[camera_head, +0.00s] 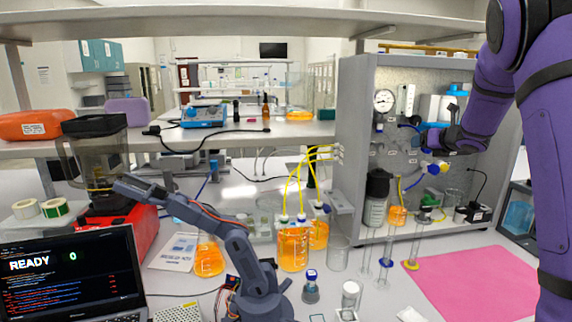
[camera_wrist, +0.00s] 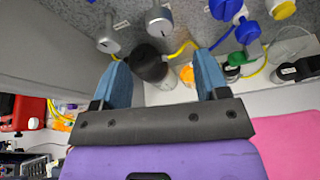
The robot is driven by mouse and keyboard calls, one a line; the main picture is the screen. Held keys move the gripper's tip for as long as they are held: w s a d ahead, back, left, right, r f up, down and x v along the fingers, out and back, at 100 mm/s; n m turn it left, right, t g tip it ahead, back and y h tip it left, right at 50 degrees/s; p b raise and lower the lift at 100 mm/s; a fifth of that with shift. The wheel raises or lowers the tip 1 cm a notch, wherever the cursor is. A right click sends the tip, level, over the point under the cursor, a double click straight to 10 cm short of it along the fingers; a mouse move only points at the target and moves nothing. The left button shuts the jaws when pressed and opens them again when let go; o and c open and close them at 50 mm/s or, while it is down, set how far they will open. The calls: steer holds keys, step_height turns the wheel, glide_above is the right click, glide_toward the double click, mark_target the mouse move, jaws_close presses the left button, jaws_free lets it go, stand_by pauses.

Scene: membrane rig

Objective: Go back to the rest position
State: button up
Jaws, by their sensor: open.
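My gripper (camera_wrist: 162,75) is open, and its two blue fingers are apart in the wrist view. Nothing is held between them; a dark-capped bottle (camera_wrist: 150,62) shows beyond the gap. In the head view my purple arm comes down from the upper right, and my gripper (camera_head: 447,138) is in front of the grey rig panel (camera_head: 358,100). It appears close to a blue valve and a yellow knob (camera_head: 440,168); whether it touches them I cannot tell. In the wrist view two grey metal knobs (camera_wrist: 160,20) and a blue valve (camera_wrist: 246,32) are ahead of the fingers.
Below the panel stand a dark-lidded bottle (camera_head: 376,195) and small vessels. A pink mat (camera_head: 475,282) lies clear at the right. Orange-filled bottles (camera_head: 293,248), a small dark robot arm (camera_head: 240,250) and a laptop (camera_head: 70,280) occupy the bench. An overhead shelf (camera_head: 250,22) spans the top.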

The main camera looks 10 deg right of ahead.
steer(key=s+a+r+m+g+h, duration=0.1)
steer(key=s+a+r+m+h, duration=0.15)
steer(key=s+r+m, duration=0.5)
steer(key=s+a+r+m+g+h, duration=0.15)
steer(key=s+a+m, duration=0.25)
steer(key=s+m, duration=0.7)
steer(key=s+a+f+m+g+y, duration=0.1)
steer(key=s+a+f+m+g, duration=0.1)
steer(key=s+a+m, duration=0.3)
steer(key=s+a+f+m+g+y, duration=0.1)
steer(key=s+a+m, duration=0.4)
steer(key=s, duration=0.9)
steer(key=s+a+f+m+g+y, duration=0.1)
steer(key=s+a+f+m+g, duration=0.2)
steer(key=s+a+m, duration=0.3)
steer(key=s, duration=0.3)
steer(key=shift+s+a+f, duration=0.3)
steer(key=shift+s, duration=0.1)
